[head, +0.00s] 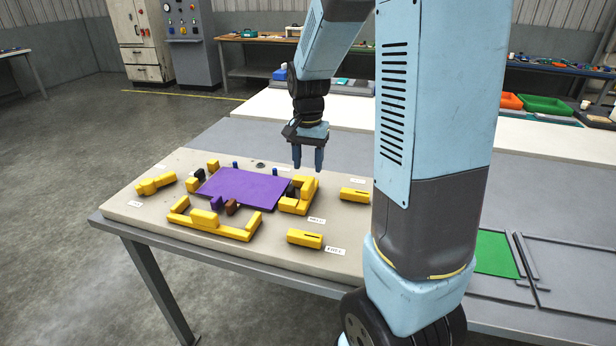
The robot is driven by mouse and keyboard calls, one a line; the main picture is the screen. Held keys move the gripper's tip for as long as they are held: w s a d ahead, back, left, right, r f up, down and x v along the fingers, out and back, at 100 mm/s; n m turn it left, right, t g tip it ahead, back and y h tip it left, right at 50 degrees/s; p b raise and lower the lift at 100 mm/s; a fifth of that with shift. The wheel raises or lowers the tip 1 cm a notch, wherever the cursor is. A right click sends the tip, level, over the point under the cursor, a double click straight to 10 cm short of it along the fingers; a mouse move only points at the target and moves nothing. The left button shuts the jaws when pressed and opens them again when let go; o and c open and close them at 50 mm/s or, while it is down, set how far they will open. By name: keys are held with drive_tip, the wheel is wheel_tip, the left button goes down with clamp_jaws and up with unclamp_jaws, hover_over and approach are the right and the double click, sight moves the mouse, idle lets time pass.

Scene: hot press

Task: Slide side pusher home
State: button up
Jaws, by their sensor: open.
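My gripper (308,166) points down with its two fingers apart and empty. In the picture its tips show just above and beyond a yellow block assembly (299,196) with a dark part, beside the right edge of a purple plate (244,187). This assembly looks like the side pusher, but its label is too small to read. I cannot tell the height of the fingertips above it. The purple plate lies flat on a beige board (150,222). A long yellow bracket (213,226) with a brown knob stands along its near edge.
More yellow blocks stand on the board: one at left (155,184), one at right (354,195) and one at front right (305,239). My arm hides the board's right part. A green panel (495,254) lies farther right.

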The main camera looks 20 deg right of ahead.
sight(308, 183)
wheel_tip(308, 183, up, 6)
drive_tip(key=shift+r, duration=0.2)
drive_tip(key=shift+c, duration=0.5)
